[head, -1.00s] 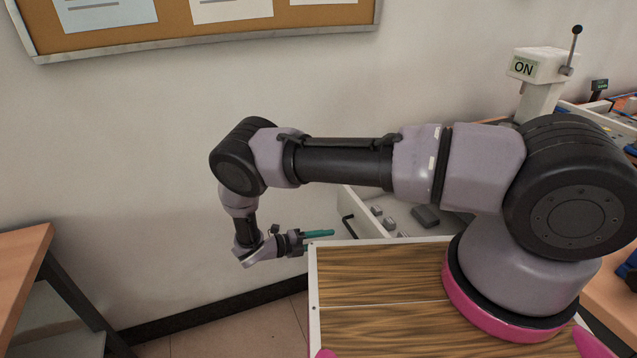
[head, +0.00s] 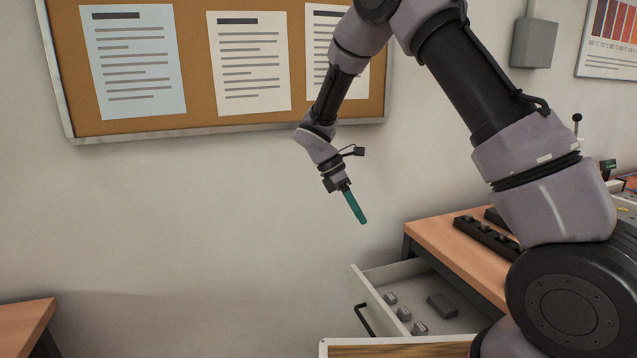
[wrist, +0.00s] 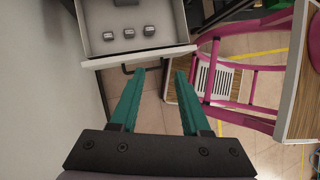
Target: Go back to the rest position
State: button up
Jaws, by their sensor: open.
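My gripper (head: 355,205) hangs from my raised arm in front of the wall, left of and above the open drawer, with its green fingers angled down. In the wrist view my gripper (wrist: 158,90) shows its two green fingers apart with nothing between them. The head view shows the fingers nearly edge-on, so the gap is hidden there. My fingers are clear of the drawer and touch nothing that I can see.
An open drawer (head: 372,301) holds several small grey blocks and has a black handle. A notice board (head: 197,80) hangs on the wall. A table corner (head: 22,322) shows at lower left. The wall area between is clear.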

jog(key=s+d+r+m+t+y, duration=0.1)
jog(key=d+r+m+y, duration=0.15)
jog(key=r, duration=0.25)
jog(key=s+d+r+m+y, duration=0.1)
jog(key=s+d+r+m, duration=0.15)
jog(key=r, duration=0.35)
jog(key=s+d+r+m+t+y, duration=0.2)
jog(key=s+d+r+m+t, duration=0.2)
jog(key=s+r+m, duration=0.4)
jog(key=s+d+r+m+t+y, duration=0.2)
jog(key=s+d+r+m+t, duration=0.2)
jog(key=s+r+m, duration=0.4)
jog(key=s+d+m, duration=0.1)
jog(key=m, duration=0.1)
jog(key=shift+d+r+m, duration=0.15)
jog(key=shift+d+m, duration=0.15)
jog(key=shift+d, duration=0.1)
jog(key=shift+y, duration=0.25)
